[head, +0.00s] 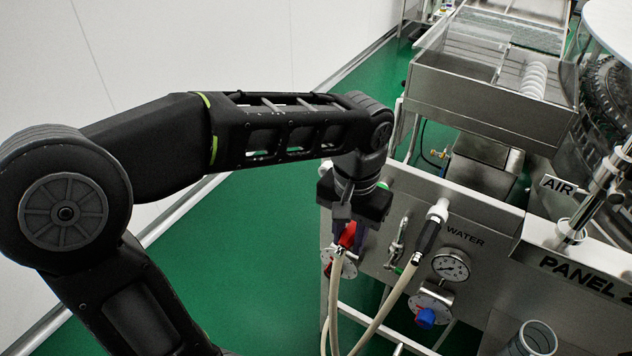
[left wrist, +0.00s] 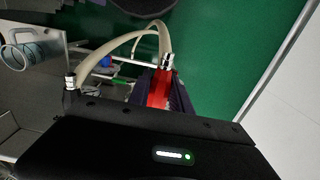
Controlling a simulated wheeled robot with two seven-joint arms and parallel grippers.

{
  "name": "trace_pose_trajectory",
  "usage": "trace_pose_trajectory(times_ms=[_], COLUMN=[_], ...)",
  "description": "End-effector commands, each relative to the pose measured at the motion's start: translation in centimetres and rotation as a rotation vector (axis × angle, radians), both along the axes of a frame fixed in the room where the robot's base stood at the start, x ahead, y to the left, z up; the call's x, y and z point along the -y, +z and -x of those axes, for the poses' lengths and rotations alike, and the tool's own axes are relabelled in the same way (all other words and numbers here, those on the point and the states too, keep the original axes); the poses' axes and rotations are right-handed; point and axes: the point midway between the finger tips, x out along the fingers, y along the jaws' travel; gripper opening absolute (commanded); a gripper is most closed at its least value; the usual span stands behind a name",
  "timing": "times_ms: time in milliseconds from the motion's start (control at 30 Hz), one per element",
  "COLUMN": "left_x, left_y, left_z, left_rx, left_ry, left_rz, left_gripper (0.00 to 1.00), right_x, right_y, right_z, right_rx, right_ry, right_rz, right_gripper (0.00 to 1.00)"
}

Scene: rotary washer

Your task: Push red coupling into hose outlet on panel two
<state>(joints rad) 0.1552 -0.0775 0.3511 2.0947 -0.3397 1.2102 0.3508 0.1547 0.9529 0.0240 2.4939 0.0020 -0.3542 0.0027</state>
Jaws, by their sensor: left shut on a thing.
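The red coupling (head: 347,236) is held between the fingers of my left gripper (head: 349,242), which is shut on it. The coupling also shows red between the dark fingers in the left wrist view (left wrist: 159,90), with a silver end and a cream hose (head: 337,300) running from it. The grip is at the left end of the steel panel (head: 480,250), beside a round metal flange (head: 347,265) with a red part, which is partly hidden by the hose and coupling. I cannot tell whether the coupling touches the flange. My right gripper is not in view.
A blue-fitted outlet (head: 426,318) and a pressure gauge (head: 451,266) sit further right on the panel. A black-handled hose fitting (head: 430,232) stands near the WATER label. The cream hoses loop below the panel. Green floor (head: 240,270) is clear to the left.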

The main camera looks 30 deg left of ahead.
Motion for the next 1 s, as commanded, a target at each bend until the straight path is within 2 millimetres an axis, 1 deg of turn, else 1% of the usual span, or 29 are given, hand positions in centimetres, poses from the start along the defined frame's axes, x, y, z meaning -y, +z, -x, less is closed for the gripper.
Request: trace_pose_trajectory(times_ms=[800,1000], left_x=[0.0,-0.1], left_y=[0.0,0.0], left_z=[-3.6,-4.0], left_rx=[0.001,0.001], left_ry=[0.000,0.000], left_rz=[0.001,0.001], left_gripper=[0.00,0.00], right_x=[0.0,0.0], right_y=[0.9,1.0], right_z=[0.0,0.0], right_rx=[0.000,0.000], right_ry=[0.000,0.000], right_rz=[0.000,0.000], right_gripper=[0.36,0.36])
